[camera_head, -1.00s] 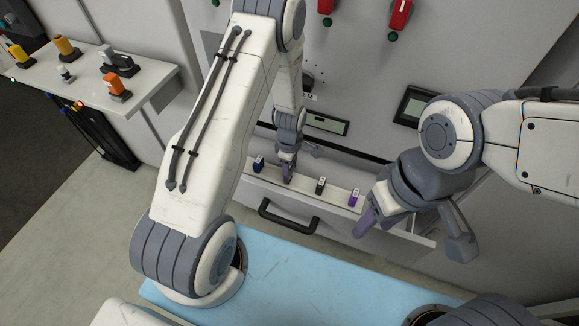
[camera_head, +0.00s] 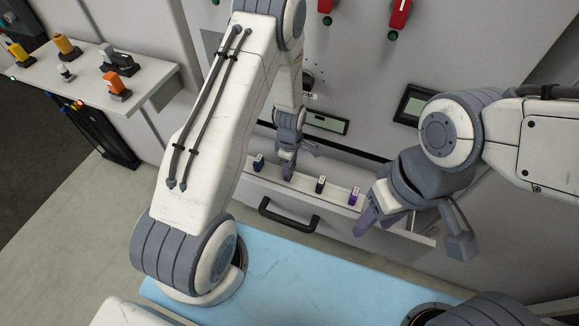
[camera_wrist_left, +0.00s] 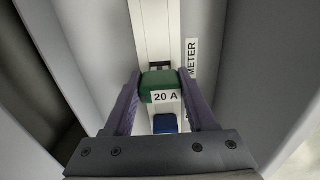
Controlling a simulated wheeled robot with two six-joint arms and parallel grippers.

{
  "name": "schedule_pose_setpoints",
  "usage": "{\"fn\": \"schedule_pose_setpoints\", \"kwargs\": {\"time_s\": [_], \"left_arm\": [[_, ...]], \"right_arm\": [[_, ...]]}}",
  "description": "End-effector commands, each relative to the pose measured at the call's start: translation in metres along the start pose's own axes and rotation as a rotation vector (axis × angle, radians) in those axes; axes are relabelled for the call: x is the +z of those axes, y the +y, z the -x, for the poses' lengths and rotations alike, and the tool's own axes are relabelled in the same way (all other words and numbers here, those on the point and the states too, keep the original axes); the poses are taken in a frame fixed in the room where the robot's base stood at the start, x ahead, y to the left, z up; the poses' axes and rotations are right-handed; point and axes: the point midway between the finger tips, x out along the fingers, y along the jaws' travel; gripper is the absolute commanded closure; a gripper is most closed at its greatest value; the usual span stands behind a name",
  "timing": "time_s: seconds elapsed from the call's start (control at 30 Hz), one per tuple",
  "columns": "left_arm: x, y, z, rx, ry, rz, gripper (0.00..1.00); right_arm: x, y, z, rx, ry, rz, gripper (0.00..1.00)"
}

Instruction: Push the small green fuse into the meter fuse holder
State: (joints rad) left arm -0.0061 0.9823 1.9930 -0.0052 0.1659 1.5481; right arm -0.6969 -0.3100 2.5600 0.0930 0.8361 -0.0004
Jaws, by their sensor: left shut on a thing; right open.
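The green fuse (camera_wrist_left: 159,84), with a "20 A" label, sits between the two purple fingers of my left gripper (camera_wrist_left: 160,97) in the left wrist view. My left gripper (camera_head: 288,170) is shut on it; the head view does not clearly show the fuse. Just beyond the fuse is a dark slot on a white strip, the meter fuse holder (camera_wrist_left: 160,66), beside a "METER" label (camera_wrist_left: 192,60). The fuse partly hides it, and I cannot tell whether they touch. My right gripper (camera_head: 412,236) is open and empty over the ledge's right end.
Blue (camera_head: 258,162), black (camera_head: 320,184) and purple (camera_head: 354,197) fuses stand on the ledge (camera_head: 300,192) below the panel. A black handle (camera_head: 288,216) is on the ledge's front. A side shelf (camera_head: 150,88) holds several coloured parts at the left.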

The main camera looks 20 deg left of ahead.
Motion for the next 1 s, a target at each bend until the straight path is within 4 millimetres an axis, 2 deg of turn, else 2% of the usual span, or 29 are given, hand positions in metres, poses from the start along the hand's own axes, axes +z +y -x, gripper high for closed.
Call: {"fn": "schedule_pose_setpoints", "kwargs": {"time_s": [1.0], "left_arm": [[0.0,0.0,-0.024,0.0,0.0,0.0,1.0]], "right_arm": [[0.001,0.001,-0.018,0.0,0.0,0.0,0.5]]}}
